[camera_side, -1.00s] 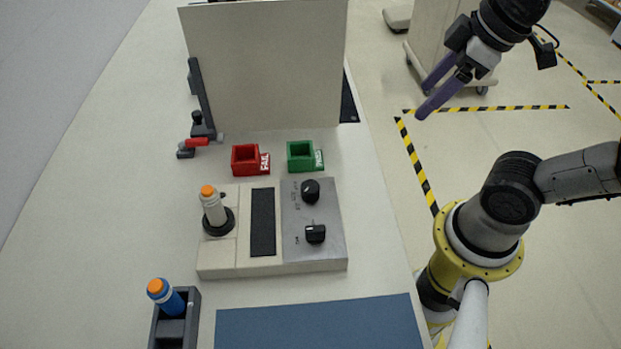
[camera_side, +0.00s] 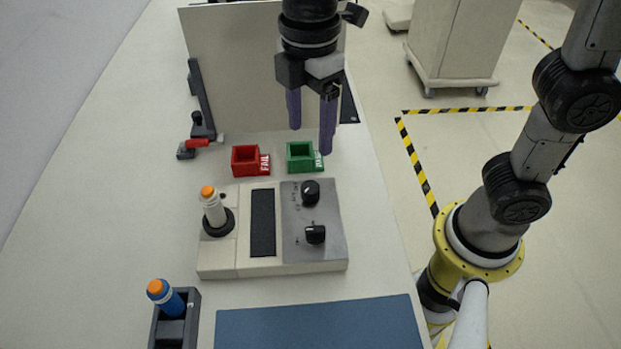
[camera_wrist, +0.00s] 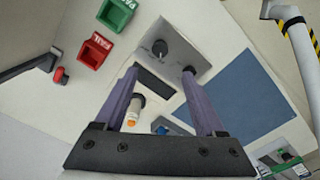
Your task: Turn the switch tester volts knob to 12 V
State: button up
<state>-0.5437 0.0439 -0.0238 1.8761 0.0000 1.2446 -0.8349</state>
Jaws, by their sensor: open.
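The switch tester (camera_side: 219,265) is a cream box on the table with a grey metal panel (camera_side: 333,230) on its right. Two black knobs sit on the panel, an upper one (camera_side: 310,191) and a lower one (camera_side: 315,234); their labels are too small to read. The knobs also show in the wrist view, one at upper middle (camera_wrist: 159,47) and one by the right finger (camera_wrist: 189,72). A white switch with an orange top (camera_side: 213,207) stands upright in a round black socket on the tester. My gripper (camera_side: 311,139) is open and empty, pointing down above and behind the tester.
A red FAIL bin (camera_side: 247,160) and a green bin (camera_side: 302,157) stand behind the tester. A beige upright panel (camera_side: 235,70) rises farther back. A blue switch (camera_side: 167,297) leans in a dark holder at front left. A blue mat (camera_side: 320,325) lies in front.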

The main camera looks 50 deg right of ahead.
aim_at(310, 187)
notch_tip(310, 187, down, 12)
jog(key=shift+f, duration=0.25)
dwell(0.3)
grip_shut()
